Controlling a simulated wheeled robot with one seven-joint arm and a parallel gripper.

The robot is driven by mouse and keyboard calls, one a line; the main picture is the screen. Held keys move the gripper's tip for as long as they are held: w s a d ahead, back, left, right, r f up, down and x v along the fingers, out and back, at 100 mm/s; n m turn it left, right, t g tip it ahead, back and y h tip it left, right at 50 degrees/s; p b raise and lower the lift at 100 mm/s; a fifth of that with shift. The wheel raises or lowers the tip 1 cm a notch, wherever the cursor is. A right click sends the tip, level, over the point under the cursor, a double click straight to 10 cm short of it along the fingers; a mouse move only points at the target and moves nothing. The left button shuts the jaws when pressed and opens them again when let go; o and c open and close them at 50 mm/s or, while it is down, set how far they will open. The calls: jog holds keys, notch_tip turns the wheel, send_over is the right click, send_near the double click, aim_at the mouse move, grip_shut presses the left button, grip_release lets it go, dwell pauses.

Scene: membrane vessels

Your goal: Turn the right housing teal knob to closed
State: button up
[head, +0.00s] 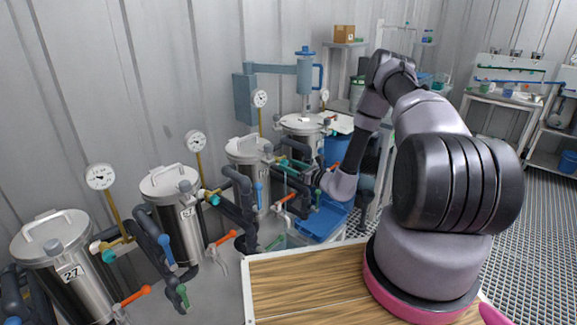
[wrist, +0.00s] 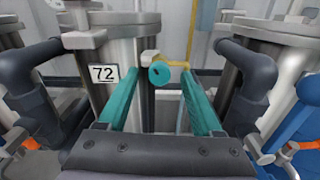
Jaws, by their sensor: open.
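In the wrist view a round teal knob (wrist: 158,74) sits on a brass fitting to the right of a steel housing (wrist: 95,60) labelled 72. My gripper (wrist: 161,82) is open, with one teal finger on each side of the knob in the picture. I see no clear contact, and how deep the knob lies between the fingertips cannot be told. In the head view my gripper (head: 296,169) is low among the pipes, in front of the two farther housings, including the rightmost steel housing (head: 302,135). The knob there cannot be clearly told from the teal fingers.
Dark pipes (wrist: 30,90) flank the gripper on both sides. Blue handles (head: 166,249) and orange handles (head: 226,238) stick out along the row. Gauges (head: 101,177) rise on brass stems. A blue container (head: 322,220) stands below my arm. The grated floor at right is open.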

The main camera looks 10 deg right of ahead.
jog(key=shift+w+a, duration=0.35)
jog(key=shift+w, duration=0.15)
grip_shut()
